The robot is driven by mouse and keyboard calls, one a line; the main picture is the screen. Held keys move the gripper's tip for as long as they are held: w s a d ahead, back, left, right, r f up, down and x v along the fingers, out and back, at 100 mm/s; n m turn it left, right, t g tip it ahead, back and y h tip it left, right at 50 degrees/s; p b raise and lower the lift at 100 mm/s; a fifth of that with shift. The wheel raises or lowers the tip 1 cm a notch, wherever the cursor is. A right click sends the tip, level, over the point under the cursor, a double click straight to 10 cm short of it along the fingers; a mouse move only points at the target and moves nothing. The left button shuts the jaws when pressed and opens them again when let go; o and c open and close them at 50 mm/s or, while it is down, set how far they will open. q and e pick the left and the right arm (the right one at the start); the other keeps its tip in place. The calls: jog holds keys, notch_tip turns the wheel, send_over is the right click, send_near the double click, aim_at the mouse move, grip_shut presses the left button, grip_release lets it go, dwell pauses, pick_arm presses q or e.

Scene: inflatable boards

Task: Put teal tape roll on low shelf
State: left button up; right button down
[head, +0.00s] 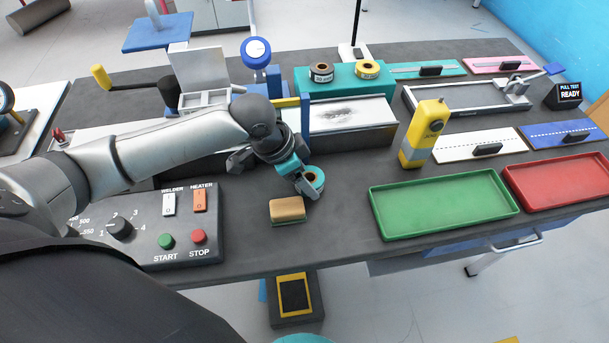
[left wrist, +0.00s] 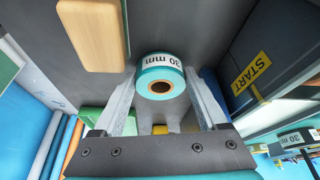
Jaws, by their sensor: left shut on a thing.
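The teal tape roll (head: 317,179) has a white band and an orange-brown core. It also shows in the left wrist view (left wrist: 160,66), where the band reads "30 mm". My left gripper (head: 308,184) is shut on the roll, with one finger on each side of it, low over the dark bench behind the tan block. The fingers partly hide the roll in the head view. A low teal raised block (head: 345,87) at the back carries a dark-cored roll (head: 321,72) and a yellow roll (head: 367,69). I cannot tell whether this block is the low shelf. My right gripper is not in view.
A tan block (head: 287,210) lies just in front of the gripper. The control panel (head: 145,225) stands to the left. A yellow device (head: 423,133), a green tray (head: 378,212) and a red tray (head: 515,188) are to the right. A grey machine bed (head: 350,125) lies before the teal block.

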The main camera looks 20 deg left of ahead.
pick_arm(q)
jog(key=shift+f, duration=0.1)
jog(key=o, duration=1.3)
